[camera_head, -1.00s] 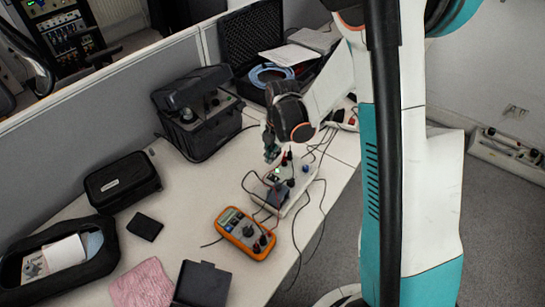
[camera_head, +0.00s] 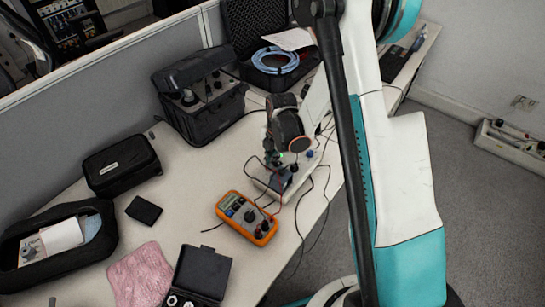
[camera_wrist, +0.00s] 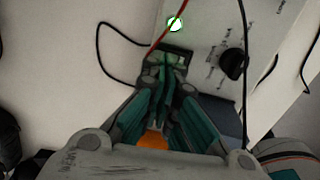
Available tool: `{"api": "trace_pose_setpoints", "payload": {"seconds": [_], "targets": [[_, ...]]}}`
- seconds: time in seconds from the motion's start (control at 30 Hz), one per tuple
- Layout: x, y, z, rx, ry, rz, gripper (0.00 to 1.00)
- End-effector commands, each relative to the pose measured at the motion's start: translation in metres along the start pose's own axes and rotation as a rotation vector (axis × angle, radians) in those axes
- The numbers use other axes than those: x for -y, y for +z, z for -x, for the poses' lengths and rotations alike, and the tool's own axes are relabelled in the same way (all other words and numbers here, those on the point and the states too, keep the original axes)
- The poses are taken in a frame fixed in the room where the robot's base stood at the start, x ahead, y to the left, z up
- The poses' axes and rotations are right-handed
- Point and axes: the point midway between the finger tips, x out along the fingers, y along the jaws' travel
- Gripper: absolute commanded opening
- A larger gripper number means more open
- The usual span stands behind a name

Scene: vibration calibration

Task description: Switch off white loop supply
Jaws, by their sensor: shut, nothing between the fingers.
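The white loop supply (camera_head: 303,170) is a white box on the table, partly covered by my arm and gripper in the head view. In the wrist view its white panel (camera_wrist: 208,28) carries a lit green light (camera_wrist: 175,23), a black knob (camera_wrist: 233,66) and a dark switch (camera_wrist: 178,56) in a recess. My gripper (camera_head: 271,158) is over the left part of the box. In the wrist view my gripper (camera_wrist: 164,62) is shut and empty, its fingertips at the switch and partly covering it. I cannot tell whether they touch it.
Red and black leads cross near the box. An orange multimeter (camera_head: 246,218) lies in front of it. A black case (camera_head: 201,98) stands behind left, and an open case with a blue cable coil (camera_head: 275,60) stands further back. A pink cloth (camera_head: 141,275) lies front left.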

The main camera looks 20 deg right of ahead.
Motion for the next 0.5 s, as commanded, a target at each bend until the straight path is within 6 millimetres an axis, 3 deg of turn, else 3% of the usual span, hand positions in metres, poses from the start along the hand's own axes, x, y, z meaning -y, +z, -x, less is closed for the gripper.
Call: {"api": "trace_pose_setpoints", "payload": {"seconds": [0.3, 0.5], "targets": [[-0.004, 0.000, -0.012, 0.000, -0.085, 0.003, 0.00], [-0.003, 0.000, -0.008, -0.001, -0.077, 0.001, 0.00]]}}
